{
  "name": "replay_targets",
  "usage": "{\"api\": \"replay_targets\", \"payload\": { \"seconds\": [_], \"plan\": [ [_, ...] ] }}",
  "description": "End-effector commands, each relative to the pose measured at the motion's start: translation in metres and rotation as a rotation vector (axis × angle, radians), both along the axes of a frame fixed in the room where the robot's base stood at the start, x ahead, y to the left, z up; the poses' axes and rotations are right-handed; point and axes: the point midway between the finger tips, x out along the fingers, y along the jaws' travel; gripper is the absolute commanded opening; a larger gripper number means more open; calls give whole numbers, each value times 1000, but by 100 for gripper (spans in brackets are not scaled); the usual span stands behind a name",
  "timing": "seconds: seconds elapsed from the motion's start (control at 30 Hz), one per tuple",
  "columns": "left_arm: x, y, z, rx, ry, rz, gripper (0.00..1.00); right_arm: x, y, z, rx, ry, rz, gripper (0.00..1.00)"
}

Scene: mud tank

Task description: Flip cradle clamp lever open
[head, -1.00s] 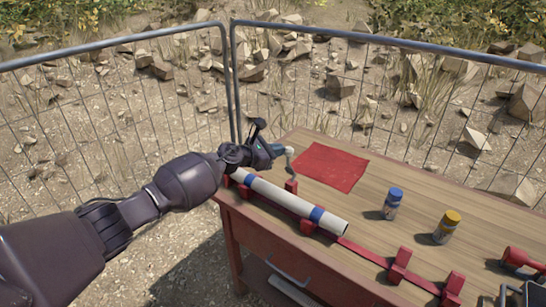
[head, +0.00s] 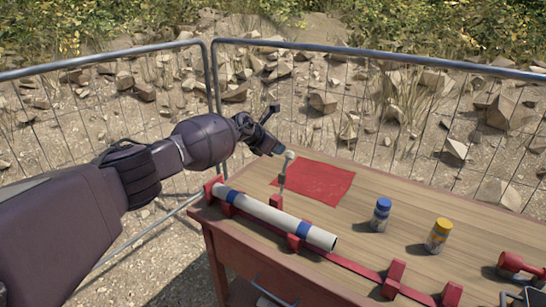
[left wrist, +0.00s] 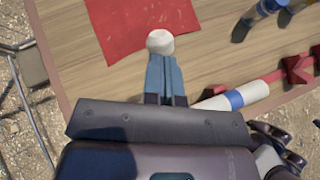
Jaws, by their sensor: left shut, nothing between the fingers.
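The clamp lever (head: 283,177) is a thin grey rod with a pale round knob (head: 289,155). It rises steeply from the red cradle, leaning slightly right at the top. The cradle (head: 295,243) holds a white tube (head: 262,213) with blue bands. My left gripper (head: 283,153) is shut and empty, its tips right at the knob; touching or not is hard to tell. In the left wrist view the blue-grey fingertips (left wrist: 163,60) end at the knob (left wrist: 160,42), and the fingers hide the rod. A dark piece at the lower right, probably my right gripper (head: 524,297), is cut off.
A red cloth (head: 318,184) lies behind the cradle on the wooden table (head: 345,225). A blue-capped bottle (head: 381,215) and a yellow-capped bottle (head: 438,236) stand to the right. A red clamp-like part (head: 522,267) lies far right. A wire fence (head: 380,110) runs behind.

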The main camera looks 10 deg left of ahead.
Motion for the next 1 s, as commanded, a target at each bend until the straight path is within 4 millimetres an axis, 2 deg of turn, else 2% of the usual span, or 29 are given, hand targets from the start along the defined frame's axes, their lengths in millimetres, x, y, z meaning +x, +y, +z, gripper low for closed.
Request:
{"api": "replay_targets", "payload": {
  "seconds": [0.03,0.2,0.5,1.0],
  "plan": [
    [5,-3,-9,10,27,-1,0,-2,0,-12,0,10,1,89],
    [14,-5,-13,18,56,0,0,-3,1,-28,0,25,3,89],
    [22,-9,-12,17,49,-2,0,5,3,-25,-1,9,11,89],
    [23,-11,-8,13,42,-2,0,3,1,-27,-6,13,15,89]
  ]
}}
